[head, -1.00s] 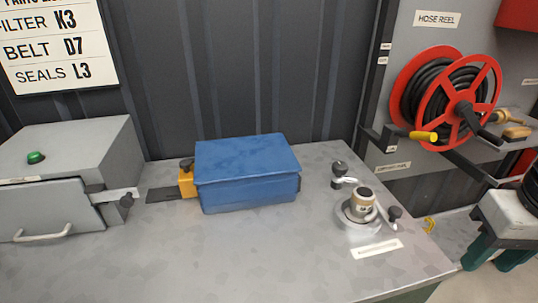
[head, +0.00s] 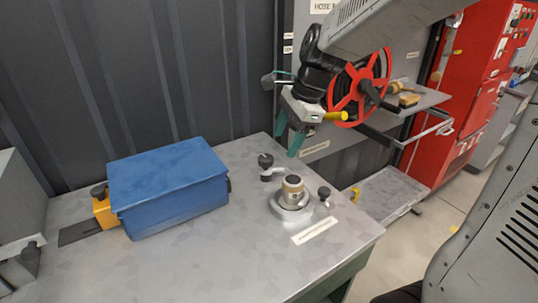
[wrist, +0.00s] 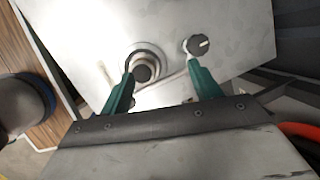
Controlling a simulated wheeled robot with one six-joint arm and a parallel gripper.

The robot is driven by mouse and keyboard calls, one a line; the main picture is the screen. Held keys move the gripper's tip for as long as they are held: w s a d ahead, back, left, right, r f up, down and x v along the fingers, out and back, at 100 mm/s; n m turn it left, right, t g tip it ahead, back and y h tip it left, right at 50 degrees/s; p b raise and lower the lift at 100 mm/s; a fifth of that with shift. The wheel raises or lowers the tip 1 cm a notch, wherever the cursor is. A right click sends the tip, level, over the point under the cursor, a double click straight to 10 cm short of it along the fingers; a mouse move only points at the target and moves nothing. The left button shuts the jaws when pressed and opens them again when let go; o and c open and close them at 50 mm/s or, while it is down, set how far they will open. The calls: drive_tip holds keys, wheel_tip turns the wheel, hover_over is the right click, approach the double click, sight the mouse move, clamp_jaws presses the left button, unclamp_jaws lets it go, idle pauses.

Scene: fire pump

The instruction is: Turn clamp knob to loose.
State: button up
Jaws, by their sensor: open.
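A round metal fixture (head: 291,203) with an upright cylinder stands on the grey bench near its right end. One black knob (head: 324,194) is at its right, and another black knob (head: 265,160) is on a small arm behind it. The frames do not settle which is the clamp knob. In the wrist view, a black knob with a white line (wrist: 198,45) lies just beyond the right fingertip, and the fixture's cylinder (wrist: 143,70) is by the left one. My gripper (head: 287,143) is open and empty, its teal fingers apart above the bench's back right edge.
A blue box (head: 170,185) sits left of the fixture, beside a yellow block (head: 104,207). A white label (head: 315,231) lies in front of the fixture. A red hose reel (head: 360,85) is behind my gripper. The bench front is clear.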

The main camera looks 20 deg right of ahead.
sight(267, 157)
drive_tip(key=w+f+m, duration=0.2)
drive_tip(key=w+f, duration=0.1)
drive_tip(key=w+f+m, duration=0.2)
drive_tip(key=w+f, duration=0.1)
drive_tip(key=f, duration=0.1)
drive_tip(key=w+a+f+m, duration=0.1)
drive_tip(key=w+f+m, duration=0.1)
drive_tip(key=w+f, duration=0.1)
drive_tip(key=shift+w+f+m+t+y, duration=0.3)
drive_tip(key=shift+w+f+y, duration=0.1)
drive_tip(key=shift+f, duration=0.3)
drive_tip(key=c, duration=1)
